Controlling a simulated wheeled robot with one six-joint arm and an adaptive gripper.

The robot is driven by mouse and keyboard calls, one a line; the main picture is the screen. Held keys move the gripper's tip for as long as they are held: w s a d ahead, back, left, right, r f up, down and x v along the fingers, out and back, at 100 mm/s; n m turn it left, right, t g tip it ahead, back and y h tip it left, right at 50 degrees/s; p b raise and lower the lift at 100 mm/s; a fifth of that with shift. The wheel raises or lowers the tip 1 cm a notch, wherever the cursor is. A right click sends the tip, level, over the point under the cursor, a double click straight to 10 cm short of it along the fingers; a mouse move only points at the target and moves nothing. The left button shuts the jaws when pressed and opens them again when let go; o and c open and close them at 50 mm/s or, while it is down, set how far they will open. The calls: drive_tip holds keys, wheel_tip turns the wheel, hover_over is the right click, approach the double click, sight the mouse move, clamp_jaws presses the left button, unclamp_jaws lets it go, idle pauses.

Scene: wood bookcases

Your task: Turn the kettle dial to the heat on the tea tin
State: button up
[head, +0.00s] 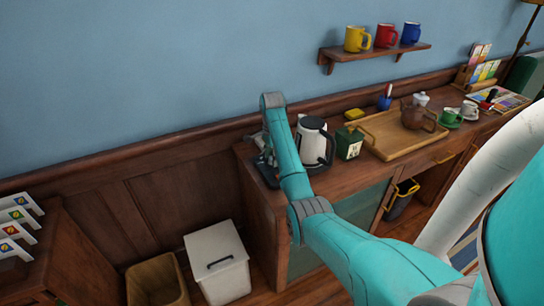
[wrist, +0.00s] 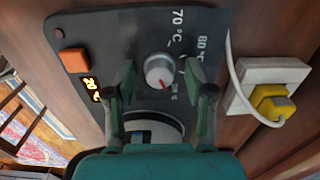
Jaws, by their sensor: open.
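The white kettle (head: 311,139) with a black handle stands on the desk. The green tea tin (head: 348,143) stands right of it; its marking is too small to read. The wrist view shows the dark dial panel (wrist: 112,35) with a silver dial (wrist: 159,69). The dial's red mark points down in the picture. Labels 70 °C and 80 °C show sideways; a further label is partly hidden by a finger. My gripper (wrist: 163,76) is open, its fingers either side of the dial; I cannot tell whether they touch it. In the head view my arm hides the dial.
An orange button (wrist: 75,61) and a lit display (wrist: 91,88), hard to read, sit on the panel. A white socket with a yellow plug (wrist: 272,101) is beside it. A wooden tray (head: 384,150) with a brown teapot (head: 417,117) lies right of the tin.

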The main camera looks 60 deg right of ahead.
clamp_jaws()
drive_tip(key=shift+n, duration=0.5)
drive_tip(key=n, duration=0.3)
drive_tip(key=shift+n, duration=0.4)
drive_tip(key=n, duration=0.9)
drive_tip(key=shift+n, duration=2.2)
